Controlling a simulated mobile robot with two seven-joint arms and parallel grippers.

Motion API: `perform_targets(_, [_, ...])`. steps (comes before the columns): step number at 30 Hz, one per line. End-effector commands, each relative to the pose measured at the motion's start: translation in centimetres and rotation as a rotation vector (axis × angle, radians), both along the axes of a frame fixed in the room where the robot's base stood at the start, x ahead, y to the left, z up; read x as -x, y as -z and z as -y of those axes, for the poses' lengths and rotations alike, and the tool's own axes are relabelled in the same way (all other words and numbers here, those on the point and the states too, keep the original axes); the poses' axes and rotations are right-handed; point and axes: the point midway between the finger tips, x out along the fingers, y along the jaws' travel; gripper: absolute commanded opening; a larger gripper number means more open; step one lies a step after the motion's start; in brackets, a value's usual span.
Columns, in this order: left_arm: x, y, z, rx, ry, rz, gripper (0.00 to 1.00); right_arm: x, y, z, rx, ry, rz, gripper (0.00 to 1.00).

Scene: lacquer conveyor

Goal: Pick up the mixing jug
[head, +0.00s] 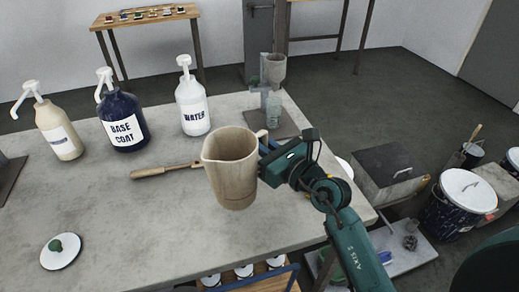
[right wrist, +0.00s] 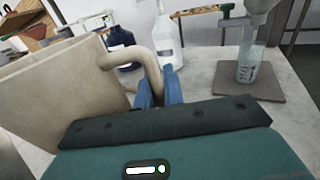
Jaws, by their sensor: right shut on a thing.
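The mixing jug (head: 230,170) is a beige, spouted jug, upright near the middle of the grey worktop in the head view. Its handle (head: 261,134) faces right, toward my right arm. My right gripper (head: 265,146) is shut on that handle. In the right wrist view the blue fingers (right wrist: 160,92) close around the lower part of the handle, and the jug's wall (right wrist: 65,90) fills the left side. I cannot tell whether the jug's base touches the worktop. My left gripper is in neither view.
On the worktop (head: 110,215) stand a beige pump bottle (head: 58,130), a dark blue base coat bottle (head: 123,120) and a white water bottle (head: 192,105). A wooden-handled tool (head: 165,170) lies behind the jug. A stand with a cup (head: 273,72) is at the back, a white lid (head: 60,252) front left.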

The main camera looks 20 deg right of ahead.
Motion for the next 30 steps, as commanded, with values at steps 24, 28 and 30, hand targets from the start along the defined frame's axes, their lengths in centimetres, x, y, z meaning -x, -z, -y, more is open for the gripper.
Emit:
perform_targets(24, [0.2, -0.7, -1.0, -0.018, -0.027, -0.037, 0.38, 0.0, -12.1, 0.0, -0.003, 0.000, 0.008, 0.00])
perform_targets(28, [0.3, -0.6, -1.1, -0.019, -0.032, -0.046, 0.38, 0.0, -13.9, 0.0, -0.003, 0.000, 0.006, 0.00])
perform_targets(30, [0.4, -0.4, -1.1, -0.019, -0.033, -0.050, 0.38, 0.0, -14.8, 0.0, -0.001, 0.000, 0.007, 0.00])
